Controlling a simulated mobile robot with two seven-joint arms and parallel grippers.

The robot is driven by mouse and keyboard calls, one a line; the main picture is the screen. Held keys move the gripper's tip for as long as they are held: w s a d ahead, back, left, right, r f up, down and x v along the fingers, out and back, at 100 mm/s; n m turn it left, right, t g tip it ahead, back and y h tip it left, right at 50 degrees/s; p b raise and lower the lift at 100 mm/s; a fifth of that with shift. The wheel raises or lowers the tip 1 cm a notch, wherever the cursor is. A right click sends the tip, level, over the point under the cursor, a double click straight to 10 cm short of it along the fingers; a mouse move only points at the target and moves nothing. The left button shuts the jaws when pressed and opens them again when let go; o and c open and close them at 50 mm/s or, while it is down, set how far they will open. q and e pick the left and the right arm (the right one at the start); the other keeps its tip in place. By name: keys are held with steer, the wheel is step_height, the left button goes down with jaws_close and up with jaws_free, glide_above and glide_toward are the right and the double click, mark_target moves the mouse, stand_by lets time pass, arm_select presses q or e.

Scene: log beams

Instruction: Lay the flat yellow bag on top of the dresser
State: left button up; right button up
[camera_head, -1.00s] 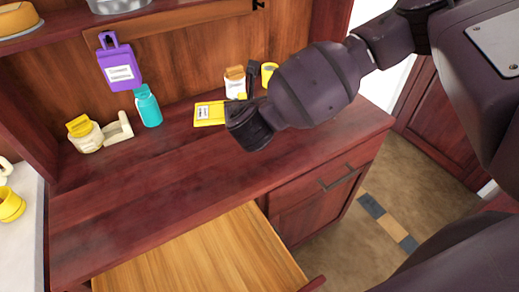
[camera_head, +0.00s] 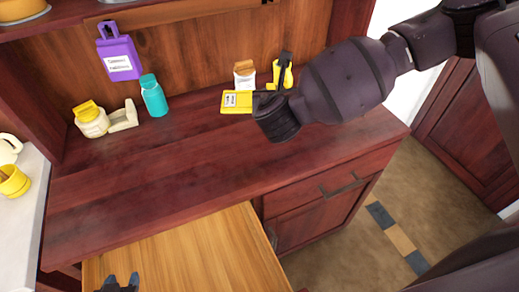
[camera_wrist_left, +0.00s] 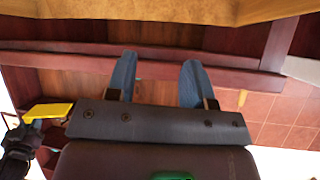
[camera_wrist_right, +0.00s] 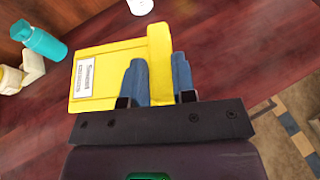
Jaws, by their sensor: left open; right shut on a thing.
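The flat yellow bag (camera_head: 237,101) with a white label is over the back right of the dark red dresser top (camera_head: 190,165). In the right wrist view its yellow panel (camera_wrist_right: 90,85) spreads left of the fingers, and a raised yellow strip sits between them. My right gripper (camera_head: 272,98) is shut on the bag; the arm hides part of it. I cannot tell whether the bag touches the wood. It also shows in the left wrist view (camera_wrist_left: 48,110). My left gripper (camera_head: 120,285) is open and empty at the bottom edge of the head view.
A white jar with an orange top (camera_head: 244,74), a teal bottle (camera_head: 153,96) and a cream jar (camera_head: 91,120) stand along the back. A purple bag (camera_head: 119,56) is against the back panel. The dresser's middle is clear.

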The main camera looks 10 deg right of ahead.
mark_target(272, 158)
steer(key=shift+d, duration=0.3)
steer(key=shift+f, duration=0.15)
step_height(272, 158, down, 20)
steer(key=shift+r, duration=0.1)
steer(key=o, duration=0.9)
